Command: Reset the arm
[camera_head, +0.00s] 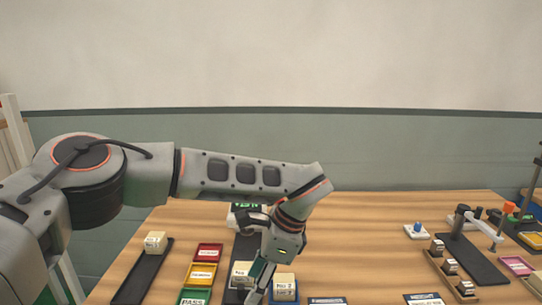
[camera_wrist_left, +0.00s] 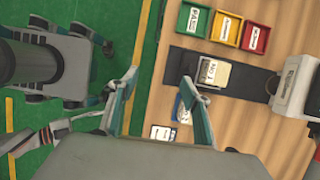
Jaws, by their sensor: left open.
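My left arm reaches in from the left in the head view and bends down over the table. My left gripper (camera_head: 258,287) hangs low near two cream labelled blocks. One block (camera_head: 241,270) sits on a dark strip; the other (camera_head: 285,281) sits on a blue tray (camera_head: 285,297). In the left wrist view the gripper (camera_wrist_left: 165,92) is open, with nothing seen between its fingers. A labelled block (camera_wrist_left: 212,73) on the dark strip (camera_wrist_left: 245,82) is right of the right finger, apart from it. My right gripper is not seen.
A long black tray (camera_head: 135,283) holds another block (camera_head: 155,241) at left. Red (camera_head: 208,250), yellow (camera_head: 202,271) and green (camera_head: 193,296) trays stand beside it. A device with a green display (camera_head: 245,206) is behind the gripper. A rack (camera_head: 452,271) with blocks is right.

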